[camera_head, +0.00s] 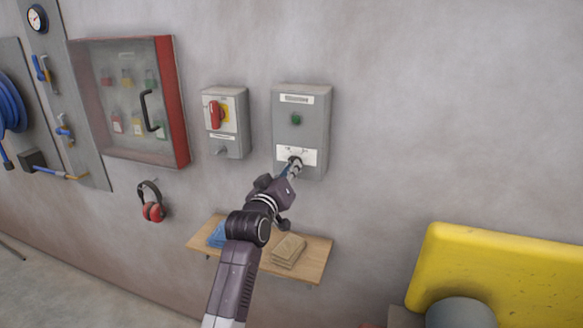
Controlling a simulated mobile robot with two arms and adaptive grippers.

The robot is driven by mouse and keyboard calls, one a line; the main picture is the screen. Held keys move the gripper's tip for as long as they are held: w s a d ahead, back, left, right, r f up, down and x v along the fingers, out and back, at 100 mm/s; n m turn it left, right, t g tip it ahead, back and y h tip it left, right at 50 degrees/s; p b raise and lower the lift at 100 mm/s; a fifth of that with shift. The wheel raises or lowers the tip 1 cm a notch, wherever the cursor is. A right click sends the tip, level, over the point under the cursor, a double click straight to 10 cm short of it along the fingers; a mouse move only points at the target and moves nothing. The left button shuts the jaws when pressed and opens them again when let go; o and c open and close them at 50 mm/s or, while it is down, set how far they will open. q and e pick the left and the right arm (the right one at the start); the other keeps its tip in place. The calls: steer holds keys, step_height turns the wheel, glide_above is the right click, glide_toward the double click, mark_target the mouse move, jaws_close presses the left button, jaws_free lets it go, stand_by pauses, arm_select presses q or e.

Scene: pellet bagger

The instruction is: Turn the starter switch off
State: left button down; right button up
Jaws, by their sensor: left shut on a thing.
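A grey starter box (302,103) is mounted on the wall, with a white label at its top, a green round part in the middle and a white plate (310,157) near its bottom. My left gripper (294,166) reaches up to this plate and is shut on the starter switch there. The dark top of the switch (295,160) shows at the fingertips; the rest is hidden by the fingers, so its exact position cannot be read. My right gripper is not in view.
A grey isolator box with a red handle (215,114) hangs to the left. Further left are a red-edged cabinet (176,100) and red ear defenders (152,211). A wooden shelf (312,263) lies below my arm. A yellow machine part (500,265) stands at the lower right.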

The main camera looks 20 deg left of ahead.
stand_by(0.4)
arm_select(q)
steer(key=c, duration=2)
jaws_free()
steer(key=s, duration=1.2)
steer(key=shift+a, duration=0.2)
